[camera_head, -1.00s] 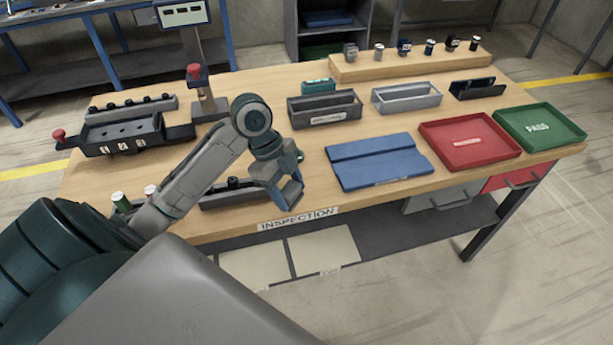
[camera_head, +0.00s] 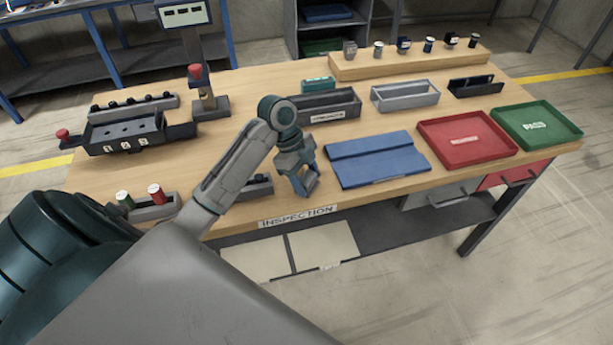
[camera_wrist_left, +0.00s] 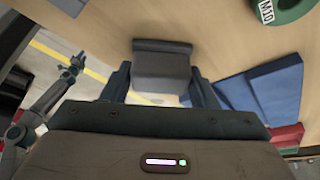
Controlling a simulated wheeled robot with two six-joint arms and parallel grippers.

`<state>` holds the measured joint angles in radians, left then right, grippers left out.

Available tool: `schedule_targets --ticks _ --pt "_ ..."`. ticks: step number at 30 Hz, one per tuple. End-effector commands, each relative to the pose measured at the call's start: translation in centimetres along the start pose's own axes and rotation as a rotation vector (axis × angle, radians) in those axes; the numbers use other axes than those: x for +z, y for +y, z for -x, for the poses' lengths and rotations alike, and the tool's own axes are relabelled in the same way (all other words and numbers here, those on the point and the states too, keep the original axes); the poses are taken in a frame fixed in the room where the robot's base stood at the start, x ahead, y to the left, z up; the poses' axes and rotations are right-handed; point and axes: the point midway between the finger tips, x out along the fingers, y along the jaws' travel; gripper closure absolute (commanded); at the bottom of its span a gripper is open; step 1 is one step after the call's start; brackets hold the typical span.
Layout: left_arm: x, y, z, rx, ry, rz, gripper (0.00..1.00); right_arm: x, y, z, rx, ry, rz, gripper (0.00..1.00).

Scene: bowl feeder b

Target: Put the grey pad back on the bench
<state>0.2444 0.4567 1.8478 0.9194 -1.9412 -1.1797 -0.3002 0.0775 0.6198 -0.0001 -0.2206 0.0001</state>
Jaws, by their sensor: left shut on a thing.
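My left gripper (camera_head: 306,186) is over the bench's front edge, just left of the blue folded mat (camera_head: 378,160). In the left wrist view its two fingers (camera_wrist_left: 161,90) are shut on the grey pad (camera_wrist_left: 162,72), a dark grey block with a wider flange at its far end. The head view does not show the pad clearly. The wooden bench (camera_head: 300,222) carries an INSPECTION label at its front edge. What seems to be my right gripper (camera_wrist_left: 74,64) shows small at the left of the wrist view, away from the bench top; its jaws are unclear.
A stand with green and red cylinders (camera_head: 152,213) is left of my left arm. Grey bins (camera_head: 325,118), a red tray (camera_head: 466,160) and a green PASS tray (camera_head: 570,138) lie to the right. A dark fixture (camera_head: 125,150) is at left.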

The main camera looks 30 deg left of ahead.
Motion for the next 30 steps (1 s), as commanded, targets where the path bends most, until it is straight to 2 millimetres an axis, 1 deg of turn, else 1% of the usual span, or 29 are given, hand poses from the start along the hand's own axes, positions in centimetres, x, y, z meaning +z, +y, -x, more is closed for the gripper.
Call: schedule_targets --ticks 2,3,5,6,14,17,19,22,25,27,29,30 --pt "0.1 0.0 -0.2 0.0 0.0 0.0 0.73 0.0 0.2 -0.1 0.002 0.0 0.001 0.64" --pt "0.1 0.0 -0.3 0.0 0.0 0.0 0.44 0.0 0.2 -0.1 0.003 0.0 0.001 0.64" --pt "0.1 0.0 -0.2 0.0 0.0 0.0 0.32 0.0 0.3 -0.1 0.004 0.0 0.001 0.64" --pt "0.1 0.0 -0.2 0.0 0.0 0.0 0.25 0.0 0.4 -0.1 0.004 0.0 0.002 0.64" --pt "0.1 0.0 -0.2 0.0 0.0 0.0 0.24 0.0 0.5 -0.1 0.005 0.001 0.002 0.64" --pt "0.0 0.0 0.2 -0.001 -0.001 -0.001 0.24 0.0 0.5 0.0 0.005 0.001 0.002 0.64" --pt "0.1 -0.1 0.9 -0.003 -0.002 -0.002 0.24 0.0 0.4 -0.3 0.005 0.001 0.002 0.64" --pt "0.2 -0.1 2.6 -0.005 -0.004 -0.003 0.24 0.0 0.4 -0.8 0.005 0.001 0.002 0.64" --pt "0.2 -0.1 4.8 -0.006 -0.005 -0.002 0.24 0.1 0.3 -1.3 0.004 0.001 0.002 0.64" --pt "0.0 -0.1 6.8 -0.004 -0.004 -0.001 0.24 0.0 0.3 -0.5 0.003 0.001 0.001 0.64" --pt "0.0 -0.1 8.1 -0.003 -0.004 0.0 0.24 0.0 0.2 -0.3 0.002 0.001 0.001 0.64" --pt "-0.1 0.0 9.1 -0.002 -0.003 0.0 0.24 -0.1 0.1 0.4 0.001 0.001 0.0 0.64"
